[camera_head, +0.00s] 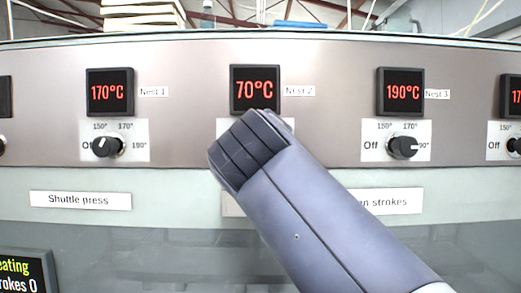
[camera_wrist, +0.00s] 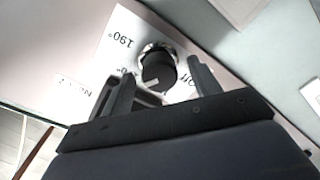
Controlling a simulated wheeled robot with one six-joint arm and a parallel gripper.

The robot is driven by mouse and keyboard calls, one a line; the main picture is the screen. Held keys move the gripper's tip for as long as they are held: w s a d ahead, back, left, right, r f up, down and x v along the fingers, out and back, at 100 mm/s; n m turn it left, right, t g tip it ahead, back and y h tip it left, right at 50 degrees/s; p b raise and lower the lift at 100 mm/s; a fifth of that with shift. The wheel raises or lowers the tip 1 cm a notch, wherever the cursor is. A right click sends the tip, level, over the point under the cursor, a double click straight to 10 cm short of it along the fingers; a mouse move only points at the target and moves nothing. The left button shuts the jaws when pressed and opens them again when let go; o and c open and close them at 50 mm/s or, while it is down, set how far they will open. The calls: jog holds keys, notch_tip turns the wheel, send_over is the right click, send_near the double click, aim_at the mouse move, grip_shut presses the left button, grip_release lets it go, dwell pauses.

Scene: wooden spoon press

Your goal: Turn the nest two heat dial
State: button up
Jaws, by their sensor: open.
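The nest two heat dial (camera_wrist: 158,68) is a dark round knob on a white plate (camera_wrist: 138,25), seen turned around in the wrist view. A small pale mark shows on its lower side; I cannot tell which setting it points at. My gripper (camera_wrist: 160,69) is open, with one finger on each side of the dial; contact is not clear. In the head view my gripper (camera_head: 246,150) covers the dial and most of its plate. The Nest 2 display (camera_head: 254,89) above it reads 70°C in red.
The Nest 1 dial (camera_head: 106,146) with its 170°C display (camera_head: 110,92) is to the left. The Nest 3 dial (camera_head: 403,146) with its 190°C display (camera_head: 402,91) is to the right. The "Shuttle press" label (camera_head: 80,201) sits lower left. The panel front is otherwise flat.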

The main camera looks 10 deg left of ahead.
jog(key=b+v, duration=0.1)
jog(key=v, duration=0.8)
jog(key=p+x, duration=0.1)
jog(key=x, duration=0.9)
jog(key=shift+w+p, duration=0.4)
jog(key=shift+s, duration=0.1)
